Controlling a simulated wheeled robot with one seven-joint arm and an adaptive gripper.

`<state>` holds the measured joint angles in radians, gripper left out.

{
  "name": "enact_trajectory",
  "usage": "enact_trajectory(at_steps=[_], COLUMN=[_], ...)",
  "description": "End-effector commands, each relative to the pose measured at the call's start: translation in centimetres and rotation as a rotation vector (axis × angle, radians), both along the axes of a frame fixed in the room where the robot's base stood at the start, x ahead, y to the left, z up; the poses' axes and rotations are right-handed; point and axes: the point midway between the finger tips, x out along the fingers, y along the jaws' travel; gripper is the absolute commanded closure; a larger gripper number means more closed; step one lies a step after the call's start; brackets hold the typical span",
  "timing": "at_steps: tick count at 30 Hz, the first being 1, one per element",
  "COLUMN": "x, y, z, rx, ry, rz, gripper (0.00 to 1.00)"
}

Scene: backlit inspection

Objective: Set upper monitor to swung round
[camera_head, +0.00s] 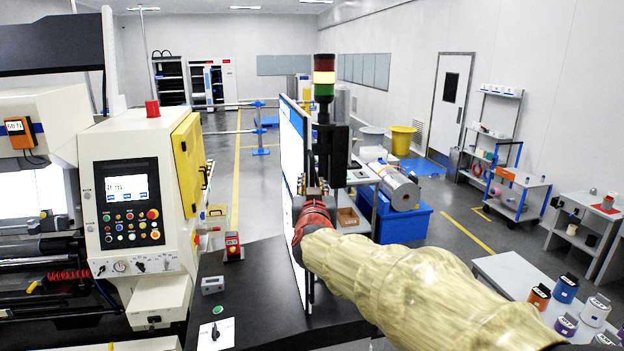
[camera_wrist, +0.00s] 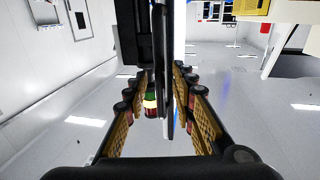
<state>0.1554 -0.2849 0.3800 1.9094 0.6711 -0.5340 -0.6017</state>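The upper monitor (camera_head: 293,135) is a thin panel seen almost edge-on, its bright white screen side facing left toward the machine. A dark upright post and bracket (camera_head: 333,150) stand just right of it. My gripper (camera_head: 314,190) is at the panel's right side, below the bracket. In the wrist view my gripper (camera_wrist: 162,78) has its two padded fingers apart, one on each side of the monitor's thin dark edge (camera_wrist: 171,75). A gap shows beside the panel, and I cannot tell whether either finger touches it. My arm hides part of the panel's lower right side.
A stack light (camera_head: 324,78) stands above the bracket. A cream machine with a control panel (camera_head: 128,200) and yellow door (camera_head: 188,150) is at left. A black counter (camera_head: 255,280) lies below. A blue crate (camera_head: 400,220) and grey table (camera_head: 510,275) are at right.

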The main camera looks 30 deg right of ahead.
Motion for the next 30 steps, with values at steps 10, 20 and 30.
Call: enact_trajectory(at_steps=[10,20,30], x=[2.1,2.1,2.1], y=[-1.1,-1.1,-1.1], z=[0.1,0.0,0.0], rx=[0.0,0.0,0.0], ry=[0.0,0.0,0.0], rz=[0.001,0.001,0.001], gripper=[0.74,0.82,1.0])
